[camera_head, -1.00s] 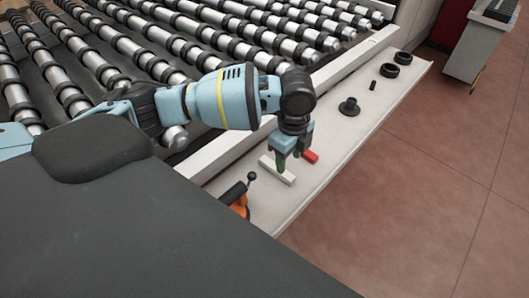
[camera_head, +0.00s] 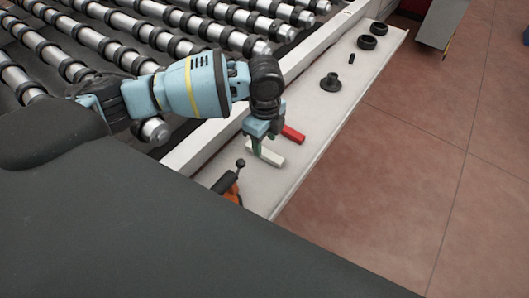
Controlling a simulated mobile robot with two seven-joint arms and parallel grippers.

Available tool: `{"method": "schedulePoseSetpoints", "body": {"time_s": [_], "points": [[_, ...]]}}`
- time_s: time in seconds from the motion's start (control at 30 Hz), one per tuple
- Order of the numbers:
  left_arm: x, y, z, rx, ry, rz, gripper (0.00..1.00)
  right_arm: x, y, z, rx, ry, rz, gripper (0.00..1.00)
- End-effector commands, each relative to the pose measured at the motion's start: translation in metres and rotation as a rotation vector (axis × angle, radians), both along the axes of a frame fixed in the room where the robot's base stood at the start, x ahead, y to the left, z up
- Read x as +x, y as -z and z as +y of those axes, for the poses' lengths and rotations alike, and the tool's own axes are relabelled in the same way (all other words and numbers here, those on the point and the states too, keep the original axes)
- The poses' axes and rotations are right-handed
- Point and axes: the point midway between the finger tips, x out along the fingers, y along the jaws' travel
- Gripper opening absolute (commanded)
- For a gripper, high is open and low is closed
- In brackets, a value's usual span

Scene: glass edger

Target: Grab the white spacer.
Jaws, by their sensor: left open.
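The white spacer (camera_head: 274,158), a short flat bar, lies on the light grey ledge (camera_head: 301,119) beside the roller bed. My left gripper (camera_head: 261,145) points down over the spacer with its fingers open. The fingers cover the middle of the bar, and its right end shows clear of them. I cannot tell whether they touch it. A red bar (camera_head: 293,134) lies just beyond, to the right of the fingers. My right gripper is not in view.
An orange-and-black tool (camera_head: 231,188) lies near the ledge's near end. A black flanged part (camera_head: 331,82), a small black pin (camera_head: 351,60) and two black rings (camera_head: 367,42) (camera_head: 379,28) stand farther along. Rollers (camera_head: 125,55) fill the left; open floor lies right.

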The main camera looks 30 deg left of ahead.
Motion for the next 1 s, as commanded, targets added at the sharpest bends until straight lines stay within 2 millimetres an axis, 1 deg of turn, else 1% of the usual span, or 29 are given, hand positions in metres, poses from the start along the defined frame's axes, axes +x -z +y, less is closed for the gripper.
{"method": "schedulePoseSetpoints", "body": {"time_s": [0.07, 0.3, 0.4, 0.5, 0.7, 0.73, 0.77, 1.0], "points": [[0.001, 0.004, 0.001, 0.000, -0.001, 0.000, 0.49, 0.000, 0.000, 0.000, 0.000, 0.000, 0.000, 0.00], [0.008, 0.037, 0.006, 0.000, 0.000, 0.003, 0.49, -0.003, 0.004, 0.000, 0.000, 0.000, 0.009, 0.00], [0.008, 0.046, 0.005, -0.001, 0.001, 0.001, 0.49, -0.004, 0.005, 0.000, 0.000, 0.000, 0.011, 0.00], [0.008, 0.051, 0.006, 0.000, 0.001, 0.000, 0.49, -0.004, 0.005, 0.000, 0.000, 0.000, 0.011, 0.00], [0.008, 0.051, 0.006, 0.000, 0.001, -0.001, 0.49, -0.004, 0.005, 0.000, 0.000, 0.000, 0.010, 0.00], [0.008, 0.051, 0.006, 0.000, 0.001, -0.001, 0.48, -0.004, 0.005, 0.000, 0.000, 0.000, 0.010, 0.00], [0.008, 0.051, 0.006, 0.000, 0.001, -0.001, 0.44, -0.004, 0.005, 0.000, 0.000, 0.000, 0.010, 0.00], [0.008, 0.051, 0.006, 0.000, 0.000, -0.001, 0.12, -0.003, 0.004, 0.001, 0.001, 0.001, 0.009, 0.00]]}}
